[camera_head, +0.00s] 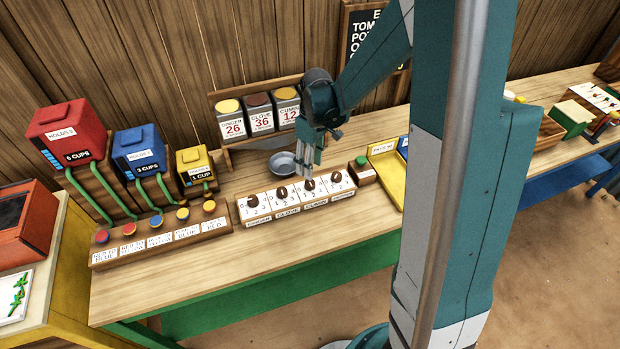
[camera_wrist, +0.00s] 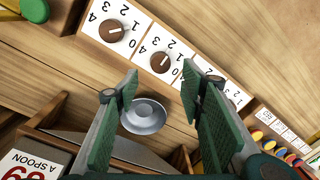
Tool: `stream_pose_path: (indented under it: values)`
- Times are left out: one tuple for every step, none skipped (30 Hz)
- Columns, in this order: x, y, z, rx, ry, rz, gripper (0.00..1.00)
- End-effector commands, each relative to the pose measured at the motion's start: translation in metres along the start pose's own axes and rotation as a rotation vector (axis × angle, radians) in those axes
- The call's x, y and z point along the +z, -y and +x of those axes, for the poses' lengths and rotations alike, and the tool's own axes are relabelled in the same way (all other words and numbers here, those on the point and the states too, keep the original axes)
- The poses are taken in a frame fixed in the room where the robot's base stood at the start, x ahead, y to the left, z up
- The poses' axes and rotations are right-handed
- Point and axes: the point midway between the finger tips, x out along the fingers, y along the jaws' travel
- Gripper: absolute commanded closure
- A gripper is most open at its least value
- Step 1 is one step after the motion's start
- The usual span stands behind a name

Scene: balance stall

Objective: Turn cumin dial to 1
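The dial panel (camera_head: 240,214) holds a row of brown round dials on white number plates. The cumin dial (camera_head: 309,184) is third from the left in the head view, above its CUMIN label. In the wrist view the cumin dial (camera_wrist: 160,62) is second from the left, with a short white mark pointing up and right; I cannot tell the exact number. My gripper (camera_head: 308,168) points down just above and behind the panel, near the cumin dial. In the wrist view my gripper (camera_wrist: 160,76) is open and empty, its green pads wide apart, with the dial beyond the gap.
A grey bowl (camera_head: 283,164) stands behind the panel. Ginger, clove and cumin canisters (camera_head: 260,120) stand on a shelf at the back. A green button (camera_head: 361,160) is right of the panel. Colored cup dispensers (camera_head: 140,154) and a button row (camera_head: 160,245) are at left.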

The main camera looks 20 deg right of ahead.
Motion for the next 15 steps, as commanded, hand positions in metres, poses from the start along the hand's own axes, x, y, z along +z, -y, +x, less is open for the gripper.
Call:
stream_pose_path:
  values:
    - [0.0,0.0,0.0002,0.0,0.0,0.0,0.61]
    - [0.0,0.0,0.0003,0.0,0.0,0.0,0.61]
    - [0.0001,0.0,0.0003,0.0,0.0,0.0,0.61]
    - [0.0001,0.0001,0.0003,0.0,0.0,0.0,0.61]
    - [0.0001,0.0001,0.0003,0.0,0.0,0.0,0.61]
    - [0.0,0.0001,0.0002,0.0,0.0,0.0,0.61]
    - [0.0001,0.0001,0.0002,0.0,0.0,0.0,0.61]
    - [0.0,0.0002,0.0002,0.0,0.0,0.0,0.61]
    - [0.0,0.0002,0.0004,0.0,0.0,0.0,0.61]
    - [0.0,0.0002,0.0006,0.0,0.0,0.0,0.61]
    - [0.0,0.0001,0.0009,0.0,0.0,0.0,0.61]
    - [-0.0001,0.0001,0.0016,0.0,0.0,0.0,0.61]
    - [-0.0001,0.0001,0.0024,0.0,0.0,0.0,0.61]
    - [-0.0002,0.0001,0.0032,0.0,0.0,0.0,0.61]
    - [-0.0002,0.0001,0.0047,0.0,0.0,0.0,0.61]
